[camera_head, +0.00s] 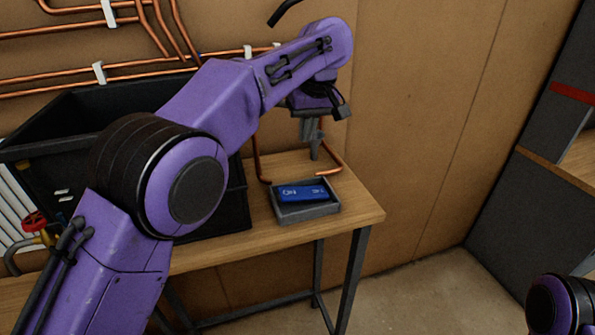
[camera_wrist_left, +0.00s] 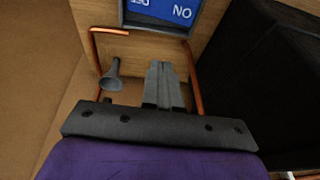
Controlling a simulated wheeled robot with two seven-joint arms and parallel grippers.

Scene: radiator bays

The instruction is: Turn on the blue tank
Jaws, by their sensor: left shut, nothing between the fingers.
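A blue rocker-like piece (camera_head: 303,192) with white lettering lies in a grey frame (camera_head: 307,214) near the bench's right end. I cannot make out a separate blue tank. My left gripper (camera_head: 311,138) is above the bench, behind the grey frame and apart from it. Its fingers (camera_wrist_left: 163,68) are together and empty in the left wrist view. My right gripper is out of view.
Copper pipe (camera_head: 334,170) bends around behind the frame; a grey funnel-shaped piece (camera_wrist_left: 112,75) is beside the fingers. A black bin (camera_head: 236,212) stands left on the wooden bench (camera_head: 357,207). A red valve handle (camera_head: 35,222) is far left. Open floor lies to the right.

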